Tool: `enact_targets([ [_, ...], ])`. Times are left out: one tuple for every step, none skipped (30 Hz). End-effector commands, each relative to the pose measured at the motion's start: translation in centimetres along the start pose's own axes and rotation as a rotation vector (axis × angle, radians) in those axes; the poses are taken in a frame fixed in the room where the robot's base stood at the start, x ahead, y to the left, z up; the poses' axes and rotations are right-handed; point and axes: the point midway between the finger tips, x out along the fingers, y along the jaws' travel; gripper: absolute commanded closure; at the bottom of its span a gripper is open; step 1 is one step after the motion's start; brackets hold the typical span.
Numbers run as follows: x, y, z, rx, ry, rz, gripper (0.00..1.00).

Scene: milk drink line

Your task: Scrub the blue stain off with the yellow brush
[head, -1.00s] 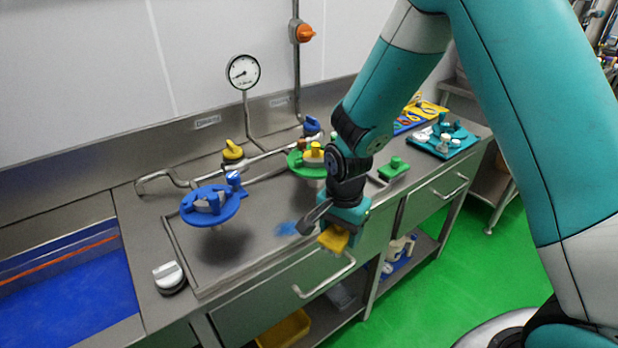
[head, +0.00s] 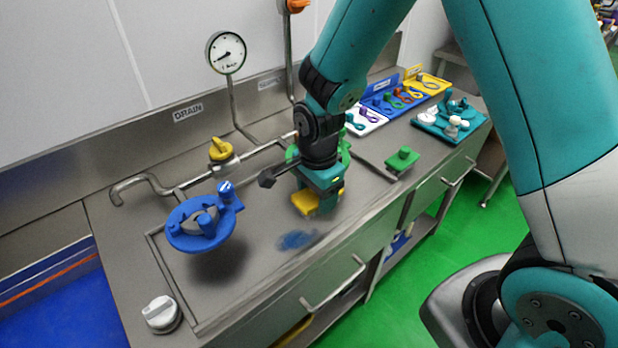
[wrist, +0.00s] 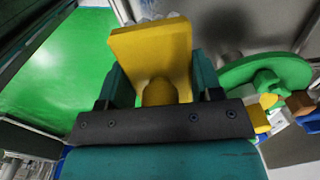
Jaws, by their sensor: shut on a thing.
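My gripper (head: 322,190) is shut on the yellow brush (head: 305,201) and holds it over the steel counter. In the wrist view the yellow brush (wrist: 153,52) stands between the two teal fingers, its block beyond the fingertips. The blue stain (head: 297,240) is a smeared patch on the counter, below and slightly left of the brush in the head view. The brush looks apart from the stain; its exact height above the counter is hard to tell.
A blue wheel-shaped fixture (head: 200,222) stands left of the stain, and a green one (wrist: 264,72) is partly hidden behind my gripper. A white-topped knob (head: 160,312) sits front left. A green-handled block (head: 402,158) and trays of tools (head: 447,120) lie to the right.

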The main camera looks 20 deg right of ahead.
Motion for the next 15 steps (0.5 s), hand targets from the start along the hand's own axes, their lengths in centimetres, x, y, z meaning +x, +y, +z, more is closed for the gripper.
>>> enact_targets([
  [0.1, 0.0, 0.0, -0.001, 0.0, 0.0, 0.6],
  [0.2, 0.0, 0.1, -0.001, 0.0, 0.0, 0.6],
  [0.4, 0.0, 0.1, -0.002, 0.0, 0.0, 0.6],
  [0.6, 0.0, 0.1, -0.002, 0.0, 0.0, 0.6],
  [0.8, 0.0, 0.1, -0.002, 0.0, 0.0, 0.6],
  [1.1, 0.0, 0.1, -0.002, 0.0, 0.0, 0.6],
  [1.3, 0.0, 0.1, -0.002, 0.0, 0.0, 0.6],
  [1.6, 0.0, 0.1, -0.002, 0.0, 0.0, 0.6],
  [2.0, 0.0, 0.1, -0.002, 0.0, 0.0, 0.6],
  [2.3, 0.0, 0.0, -0.001, 0.0, 0.0, 0.6],
  [2.7, 0.0, 0.0, -0.001, 0.0, 0.0, 0.6],
  [3.1, 0.0, 0.0, -0.001, 0.0, 0.0, 0.6],
  [3.5, 0.0, 0.0, -0.001, 0.0, 0.0, 0.6],
  [3.9, 0.0, 0.0, -0.001, 0.0, 0.0, 0.6],
  [4.3, 0.0, 0.0, 0.0, 0.0, 0.0, 0.6],
])
